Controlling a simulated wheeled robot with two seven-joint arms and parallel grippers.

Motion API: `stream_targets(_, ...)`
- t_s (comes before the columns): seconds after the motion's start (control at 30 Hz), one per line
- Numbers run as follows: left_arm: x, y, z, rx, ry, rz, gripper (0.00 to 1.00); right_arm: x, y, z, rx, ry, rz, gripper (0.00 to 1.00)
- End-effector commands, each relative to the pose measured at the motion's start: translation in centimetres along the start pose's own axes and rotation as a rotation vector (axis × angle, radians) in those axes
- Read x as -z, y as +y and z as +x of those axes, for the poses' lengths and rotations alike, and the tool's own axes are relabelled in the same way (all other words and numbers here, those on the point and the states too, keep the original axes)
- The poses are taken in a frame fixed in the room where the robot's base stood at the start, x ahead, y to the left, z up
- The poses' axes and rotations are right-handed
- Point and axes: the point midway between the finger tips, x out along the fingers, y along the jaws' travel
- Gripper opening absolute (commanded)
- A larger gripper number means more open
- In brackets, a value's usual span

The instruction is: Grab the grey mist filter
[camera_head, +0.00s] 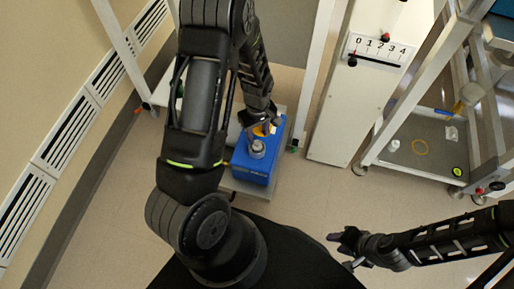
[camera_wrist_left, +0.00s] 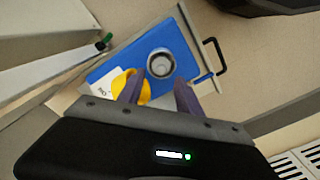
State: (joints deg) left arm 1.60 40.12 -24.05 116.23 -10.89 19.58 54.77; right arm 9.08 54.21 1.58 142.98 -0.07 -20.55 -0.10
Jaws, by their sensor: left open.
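The grey round part that looks like the mist filter (camera_head: 258,149) stands on top of a blue box (camera_head: 246,166). In the left wrist view the filter (camera_wrist_left: 160,63) shows as a grey ring with a paler centre. My left gripper (camera_wrist_left: 159,78) is open, its two purple fingers pointing at the filter, which lies just beyond and between the tips. In the head view my left gripper (camera_head: 262,129) is above the box and partly covers it. My right gripper (camera_head: 343,240) is low at the right, away from the box; its jaw opening is unclear.
A yellow part (camera_wrist_left: 128,85) lies beside the filter near the left finger. A black handle (camera_wrist_left: 218,57) sticks out past the box edge. A panel numbered 0 to 4 (camera_head: 380,49) and a wheeled frame with a shelf (camera_head: 425,150) stand at the right.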

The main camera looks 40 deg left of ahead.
Motion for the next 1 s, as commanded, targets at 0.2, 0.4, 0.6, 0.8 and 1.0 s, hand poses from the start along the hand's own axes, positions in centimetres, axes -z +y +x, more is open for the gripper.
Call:
stream_targets(0.2, -0.2, -0.4, 3.4, 0.003, -0.002, 0.0, 0.42, 0.0, 0.4, 1.1, 0.0, 0.0, 0.001, 0.36)
stream_targets(0.4, -0.2, -0.2, 4.8, 0.001, -0.001, 0.0, 0.42, 0.0, 0.5, 1.3, 0.0, 0.0, 0.001, 0.36)
stream_targets(0.6, -0.1, -0.2, 4.8, 0.0, -0.001, 0.0, 0.42, 0.0, 0.5, 1.2, 0.0, 0.0, 0.001, 0.36)
stream_targets(0.8, -0.1, -0.2, 4.8, 0.0, -0.001, 0.0, 0.42, 0.0, 0.5, 1.2, 0.0, 0.0, 0.001, 0.36)
stream_targets(1.0, -0.1, -0.2, 4.7, 0.001, -0.001, 0.0, 0.39, 0.0, 0.5, 1.2, 0.0, 0.0, 0.001, 0.36)
